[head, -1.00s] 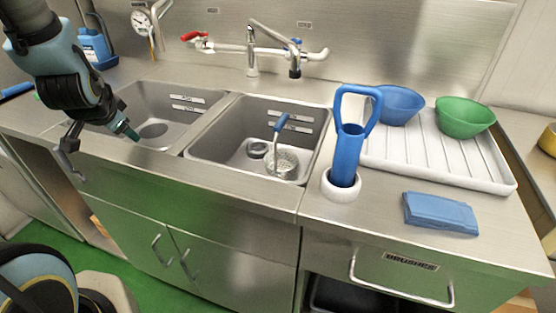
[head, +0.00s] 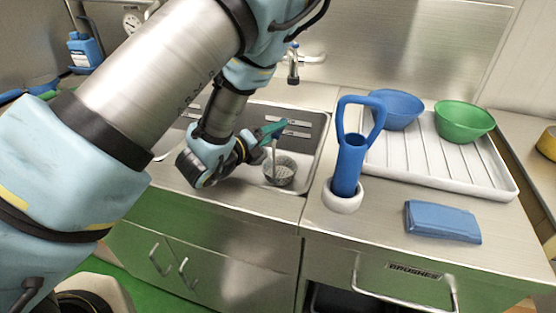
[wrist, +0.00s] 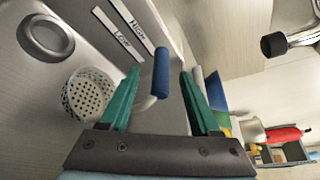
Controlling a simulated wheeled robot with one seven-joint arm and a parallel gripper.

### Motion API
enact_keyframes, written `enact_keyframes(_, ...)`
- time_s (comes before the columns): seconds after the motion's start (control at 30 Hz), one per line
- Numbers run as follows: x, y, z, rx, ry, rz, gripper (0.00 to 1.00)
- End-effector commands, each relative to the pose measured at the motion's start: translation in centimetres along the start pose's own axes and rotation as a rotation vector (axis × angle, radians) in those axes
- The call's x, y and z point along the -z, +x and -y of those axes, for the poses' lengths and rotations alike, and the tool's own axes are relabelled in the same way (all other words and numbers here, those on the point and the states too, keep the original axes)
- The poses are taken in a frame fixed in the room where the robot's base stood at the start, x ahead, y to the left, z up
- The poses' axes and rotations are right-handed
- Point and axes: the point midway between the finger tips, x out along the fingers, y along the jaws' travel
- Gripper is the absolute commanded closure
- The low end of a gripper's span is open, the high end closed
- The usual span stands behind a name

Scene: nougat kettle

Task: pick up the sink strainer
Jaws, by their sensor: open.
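The sink strainer is a perforated metal cup (head: 281,171) with an upright thin handle ending in a blue grip. It stands in the right sink basin. In the wrist view the cup (wrist: 88,95) is at left and the blue grip (wrist: 161,72) is near the middle. My gripper (head: 269,131) is over the basin at the handle's height. In the wrist view its two green fingers (wrist: 158,75) are apart, with the grip showing between them; contact is not visible. In the head view the fingers hide most of the blue grip.
The right basin's rim (head: 318,150) surrounds the strainer, and its drain (wrist: 46,37) shows in the wrist view. A blue-handled brush in a white holder (head: 343,197) stands to the right. A white drainboard (head: 430,160) holds blue and green bowls. A blue cloth (head: 442,221) lies in front.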

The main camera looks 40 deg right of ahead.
Motion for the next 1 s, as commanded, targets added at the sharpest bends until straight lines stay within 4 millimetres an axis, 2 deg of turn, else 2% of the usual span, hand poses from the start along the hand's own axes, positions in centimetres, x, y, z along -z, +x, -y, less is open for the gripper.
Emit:
enact_keyframes(0.43,-0.5,5.6,0.3,0.0,-0.004,0.002,0.37)
enact_keyframes(0.57,-0.4,6.5,0.2,-0.001,-0.005,0.002,0.37)
enact_keyframes(0.77,-0.3,6.5,0.1,-0.002,-0.005,0.003,0.37)
enact_keyframes(1.0,-0.4,6.5,0.1,-0.002,-0.005,0.003,0.63)
